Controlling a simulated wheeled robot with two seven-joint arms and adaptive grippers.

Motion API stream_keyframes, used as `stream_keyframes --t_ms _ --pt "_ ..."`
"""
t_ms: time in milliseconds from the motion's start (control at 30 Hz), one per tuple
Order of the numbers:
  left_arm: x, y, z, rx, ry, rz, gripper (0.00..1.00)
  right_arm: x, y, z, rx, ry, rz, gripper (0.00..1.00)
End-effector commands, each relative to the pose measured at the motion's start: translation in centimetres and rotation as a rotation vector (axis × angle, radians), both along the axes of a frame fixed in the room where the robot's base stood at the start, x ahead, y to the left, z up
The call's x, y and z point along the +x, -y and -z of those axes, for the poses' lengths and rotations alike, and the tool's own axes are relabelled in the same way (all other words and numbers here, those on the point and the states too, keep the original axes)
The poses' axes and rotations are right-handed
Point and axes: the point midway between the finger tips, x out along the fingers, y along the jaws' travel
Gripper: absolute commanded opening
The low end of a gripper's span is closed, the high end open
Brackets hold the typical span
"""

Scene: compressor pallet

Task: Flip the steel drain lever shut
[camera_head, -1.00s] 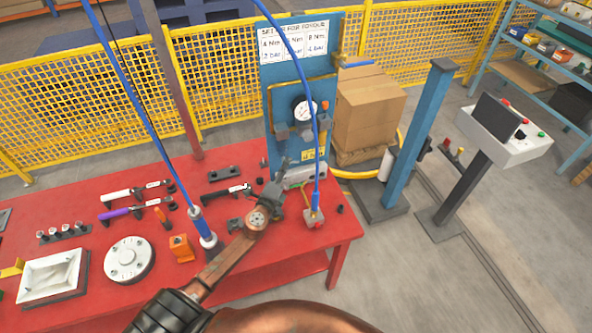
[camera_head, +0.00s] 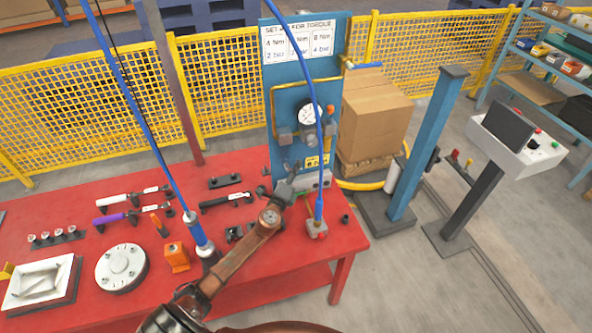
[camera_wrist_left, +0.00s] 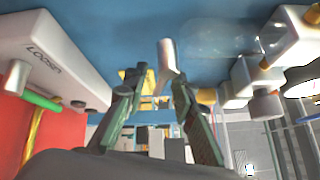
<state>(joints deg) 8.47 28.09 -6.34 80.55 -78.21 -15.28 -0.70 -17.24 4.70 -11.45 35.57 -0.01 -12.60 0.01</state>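The steel drain lever (camera_wrist_left: 167,58) appears in the left wrist view as a pale, slim bar sticking down from the blue panel (camera_wrist_left: 215,35). Its lower end is just beyond and between the tips of my left gripper (camera_wrist_left: 153,95). The two green-grey fingers stand apart, with a visible gap around the lever; contact is not clear. In the head view my left gripper (camera_head: 289,186) is at the foot of the blue panel (camera_head: 282,93), by the white box. I cannot make out the lever there. My right gripper is not in view.
A white box marked LOOSEN (camera_wrist_left: 50,62) is close on the left in the wrist view, with valve fittings (camera_wrist_left: 262,88) on the right. A gauge (camera_head: 309,115) is on the panel above. The red table (camera_head: 145,250) holds tools and a blue-hosed tool (camera_head: 203,243).

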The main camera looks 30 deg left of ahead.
Motion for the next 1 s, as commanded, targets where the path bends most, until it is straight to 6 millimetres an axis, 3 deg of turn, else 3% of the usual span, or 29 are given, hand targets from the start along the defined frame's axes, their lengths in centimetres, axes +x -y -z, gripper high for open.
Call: stream_keyframes --t_ms 267,633,1000 --pt "0.19 -0.06 0.01 0.001 0.000 0.000 0.24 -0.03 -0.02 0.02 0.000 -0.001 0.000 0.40" --pt "0.17 -0.07 0.01 0.001 0.000 0.000 0.00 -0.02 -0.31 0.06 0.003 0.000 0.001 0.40" --pt "0.17 -0.05 0.09 -0.003 0.003 0.000 0.00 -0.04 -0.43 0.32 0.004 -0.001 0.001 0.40"
